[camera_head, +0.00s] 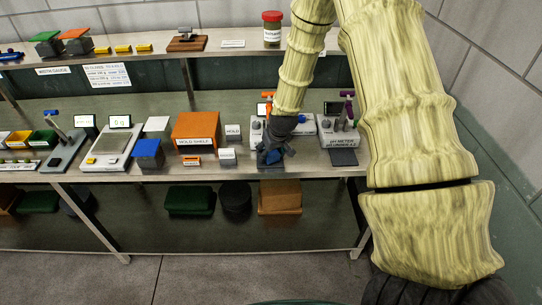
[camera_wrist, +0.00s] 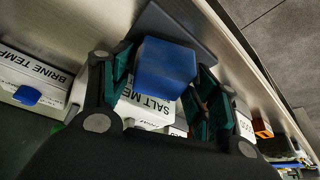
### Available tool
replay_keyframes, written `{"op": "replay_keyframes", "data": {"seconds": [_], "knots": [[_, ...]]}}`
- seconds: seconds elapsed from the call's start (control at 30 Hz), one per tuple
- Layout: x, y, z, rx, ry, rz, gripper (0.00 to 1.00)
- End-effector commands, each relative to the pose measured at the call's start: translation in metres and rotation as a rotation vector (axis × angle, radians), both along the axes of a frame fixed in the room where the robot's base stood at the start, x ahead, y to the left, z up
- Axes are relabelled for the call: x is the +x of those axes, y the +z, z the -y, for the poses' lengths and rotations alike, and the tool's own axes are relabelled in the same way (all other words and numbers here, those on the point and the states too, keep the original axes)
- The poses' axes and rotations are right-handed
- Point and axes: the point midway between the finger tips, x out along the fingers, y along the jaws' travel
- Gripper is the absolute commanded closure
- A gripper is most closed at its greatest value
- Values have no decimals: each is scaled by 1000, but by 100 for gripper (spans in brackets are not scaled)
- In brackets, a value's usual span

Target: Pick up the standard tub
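My gripper (camera_head: 271,157) points down at the front of the bench, in front of the salt meter. In the wrist view my gripper (camera_wrist: 162,66) is open, with its teal pads on either side of a small blue block-like tub (camera_wrist: 165,68). The right pad is close to the tub; a gap shows at the left pad. I cannot tell whether either touches it. No label reading "standard" is legible on the tub. In the head view my gripper mostly hides it. The salt meter (camera_wrist: 145,110) sits just behind the tub.
A brine temperature device (camera_wrist: 22,78) stands beside the salt meter. An orange hold shelf (camera_head: 196,128), a blue-topped box (camera_head: 148,150) and a scale (camera_head: 108,143) stand to the left. A pH meter (camera_head: 338,135) stands right. A red-lidded jar (camera_head: 271,32) is on the upper shelf.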

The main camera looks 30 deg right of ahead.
Motion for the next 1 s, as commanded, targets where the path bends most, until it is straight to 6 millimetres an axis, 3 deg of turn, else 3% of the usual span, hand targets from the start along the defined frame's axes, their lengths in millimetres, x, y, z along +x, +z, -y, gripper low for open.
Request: {"op": "replay_keyframes", "data": {"seconds": [0.03,0.13,0.2,0.57,0.9,1.0], "knots": [[0,0,0,0,0,0,56],[0,0,0,0,0,0,73],[0,0,0,0,0,0,77],[1,4,0,0,0,1,77],[1,33,0,-2,1,4,77],[-12,34,-16,-1,4,-1,77]]}}
